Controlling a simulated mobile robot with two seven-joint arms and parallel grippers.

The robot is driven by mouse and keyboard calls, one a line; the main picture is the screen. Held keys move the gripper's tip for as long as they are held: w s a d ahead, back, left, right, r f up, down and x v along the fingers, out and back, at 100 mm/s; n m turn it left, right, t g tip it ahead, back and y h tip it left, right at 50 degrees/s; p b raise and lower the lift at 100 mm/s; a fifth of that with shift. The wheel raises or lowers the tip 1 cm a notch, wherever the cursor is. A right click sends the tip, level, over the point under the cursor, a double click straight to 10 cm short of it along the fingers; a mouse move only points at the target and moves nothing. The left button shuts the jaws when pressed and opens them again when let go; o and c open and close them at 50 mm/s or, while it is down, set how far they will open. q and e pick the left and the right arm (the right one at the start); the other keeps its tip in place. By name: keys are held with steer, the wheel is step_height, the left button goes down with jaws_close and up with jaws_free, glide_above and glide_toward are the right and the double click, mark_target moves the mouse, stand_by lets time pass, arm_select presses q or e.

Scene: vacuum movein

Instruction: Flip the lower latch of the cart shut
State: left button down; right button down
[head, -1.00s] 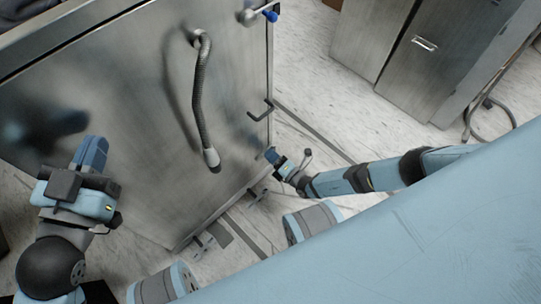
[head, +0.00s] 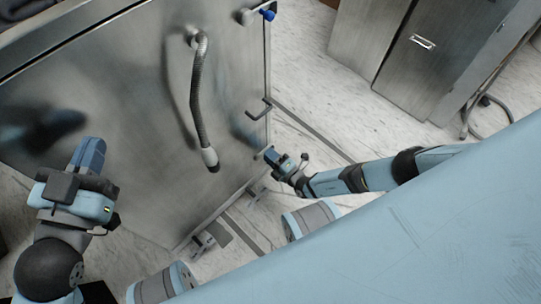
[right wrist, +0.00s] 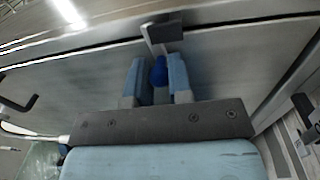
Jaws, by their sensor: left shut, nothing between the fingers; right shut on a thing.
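The cart (head: 130,90) is a large brushed-metal box filling the left half of the head view. Its upper latch (head: 268,14) has a blue tip at the top of the right edge. My right gripper (head: 270,154) is low at that right edge. In the right wrist view its fingers (right wrist: 158,80) are shut on the blue knob of the lower latch (right wrist: 159,70), just below a grey metal bracket (right wrist: 160,32). The gripper hides the lower latch in the head view. My left gripper (head: 90,153) is shut and empty in front of the cart's left part.
A flexible hose handle (head: 198,100) hangs on the cart's face. A dark bent handle (head: 260,108) sticks out above my right gripper. Metal cabinets (head: 400,60) stand at the upper right. Pale marbled floor (head: 300,70) lies open between them and the cart.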

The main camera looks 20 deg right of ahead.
arm_select(q)
steer(key=shift+d+r, duration=0.1)
steer(key=shift+r, duration=0.05)
arm_select(e)
steer(key=c, duration=1)
jaws_free()
steer(key=shift+c, duration=0.2)
steer(key=shift+s, duration=0.1)
arm_select(q)
steer(key=shift+s+d+f+n+g+y+p, duration=0.3)
steer(key=shift+s+n+p, duration=0.15)
steer(key=shift+n+p, duration=0.6)
arm_select(e)
steer(key=v, duration=1.3)
steer(key=shift+s+d, duration=0.2)
steer(key=shift+s, duration=0.05)
arm_select(q)
steer(key=shift+m, duration=0.25)
arm_select(e)
steer(key=shift+f, duration=0.1)
